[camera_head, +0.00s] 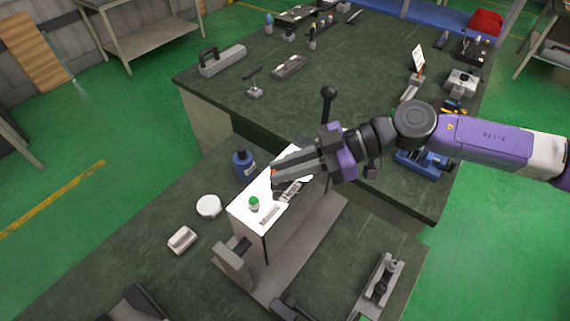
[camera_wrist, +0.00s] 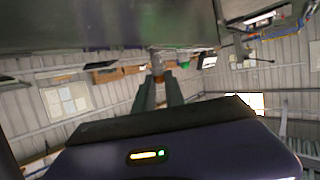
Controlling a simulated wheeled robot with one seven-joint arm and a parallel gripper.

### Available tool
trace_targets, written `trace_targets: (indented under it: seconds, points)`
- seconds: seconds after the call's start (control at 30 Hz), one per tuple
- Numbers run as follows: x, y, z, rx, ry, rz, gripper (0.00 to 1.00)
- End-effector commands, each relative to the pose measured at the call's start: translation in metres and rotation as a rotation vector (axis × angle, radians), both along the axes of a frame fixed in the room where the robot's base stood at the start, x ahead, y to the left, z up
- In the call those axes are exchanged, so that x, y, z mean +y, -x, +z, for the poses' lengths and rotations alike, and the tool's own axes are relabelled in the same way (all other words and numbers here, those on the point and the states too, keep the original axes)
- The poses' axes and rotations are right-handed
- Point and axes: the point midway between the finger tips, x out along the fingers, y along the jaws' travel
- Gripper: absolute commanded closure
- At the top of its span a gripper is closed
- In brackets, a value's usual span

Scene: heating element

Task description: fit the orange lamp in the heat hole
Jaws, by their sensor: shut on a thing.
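My gripper (camera_head: 276,178) reaches in from the right, its fingers lying nearly level over the white top of a box-shaped unit (camera_head: 240,209). It is shut on the orange lamp (camera_head: 274,172); only a small orange bit shows at the fingertips. In the wrist view the fingertips (camera_wrist: 158,78) close on a small thing with an orange band, and a grey piece lies just beyond it. A green lamp (camera_head: 254,203) stands on the unit's top, in front of the fingertips. The heat hole cannot be made out; the fingers may cover it. I cannot tell whether the lamp touches the top.
A blue bottle (camera_head: 244,164) stands behind the unit, a white round lid (camera_head: 209,206) and a small pale block (camera_head: 182,240) to its left. A black-knobbed lever (camera_head: 328,93) rises behind my gripper. A metal fixture (camera_head: 381,284) lies at right.

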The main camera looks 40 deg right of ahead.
Motion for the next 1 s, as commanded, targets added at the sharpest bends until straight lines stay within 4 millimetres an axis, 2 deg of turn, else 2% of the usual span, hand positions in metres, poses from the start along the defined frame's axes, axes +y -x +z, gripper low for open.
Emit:
trace_targets:
  seconds: [0.57, 0.6, 0.7, 1.0]
  points:
    - [0.000, 0.000, -0.013, -0.001, 0.000, 0.000, 1.00]
    - [0.000, 0.000, -0.013, -0.001, 0.000, 0.000, 0.80]
    - [0.000, 0.000, -0.012, -0.001, 0.000, 0.000, 0.60]
    - [0.000, 0.000, -0.012, -0.001, 0.000, 0.000, 0.60]
